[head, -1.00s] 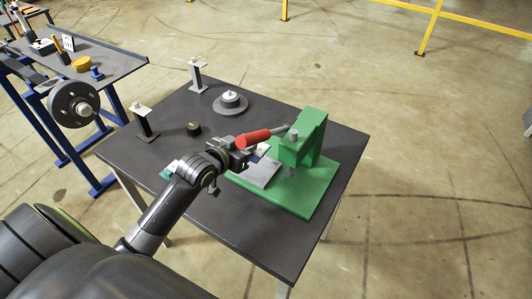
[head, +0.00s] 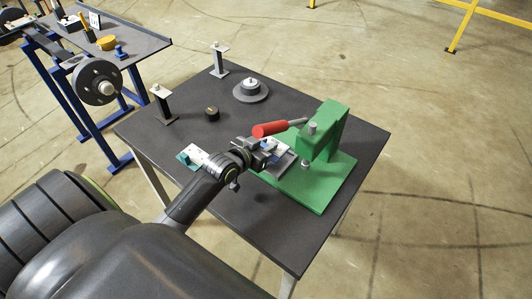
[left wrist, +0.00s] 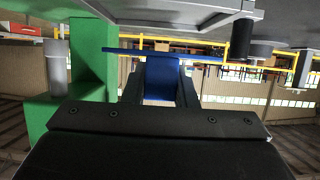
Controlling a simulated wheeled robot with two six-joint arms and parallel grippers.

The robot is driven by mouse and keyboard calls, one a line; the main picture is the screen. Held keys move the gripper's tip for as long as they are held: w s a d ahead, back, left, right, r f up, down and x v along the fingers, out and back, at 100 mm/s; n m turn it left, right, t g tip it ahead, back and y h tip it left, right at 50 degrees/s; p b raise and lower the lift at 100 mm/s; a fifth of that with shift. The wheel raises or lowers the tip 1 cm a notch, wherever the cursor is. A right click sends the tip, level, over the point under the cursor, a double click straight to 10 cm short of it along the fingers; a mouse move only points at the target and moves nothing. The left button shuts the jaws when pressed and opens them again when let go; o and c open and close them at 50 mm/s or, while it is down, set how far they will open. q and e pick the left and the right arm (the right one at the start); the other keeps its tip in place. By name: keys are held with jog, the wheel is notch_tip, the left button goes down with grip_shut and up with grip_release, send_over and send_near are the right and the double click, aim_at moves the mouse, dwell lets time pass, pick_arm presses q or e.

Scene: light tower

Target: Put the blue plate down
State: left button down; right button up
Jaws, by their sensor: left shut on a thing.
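My left gripper (head: 262,152) is shut on the blue plate, low over the table beside the green press. My right gripper is not in view.
The green press (head: 322,130) with a red handle (head: 270,130) stands just right of the gripper. On the dark table (head: 225,225) are a grey round flange (head: 250,91), a black knob (head: 212,113) and two posts.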

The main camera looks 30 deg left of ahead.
pick_arm(q)
jog(key=shift+f, duration=1.8)
jog(key=c, duration=1.2)
grip_release()
jog(key=shift+o, duration=0.2)
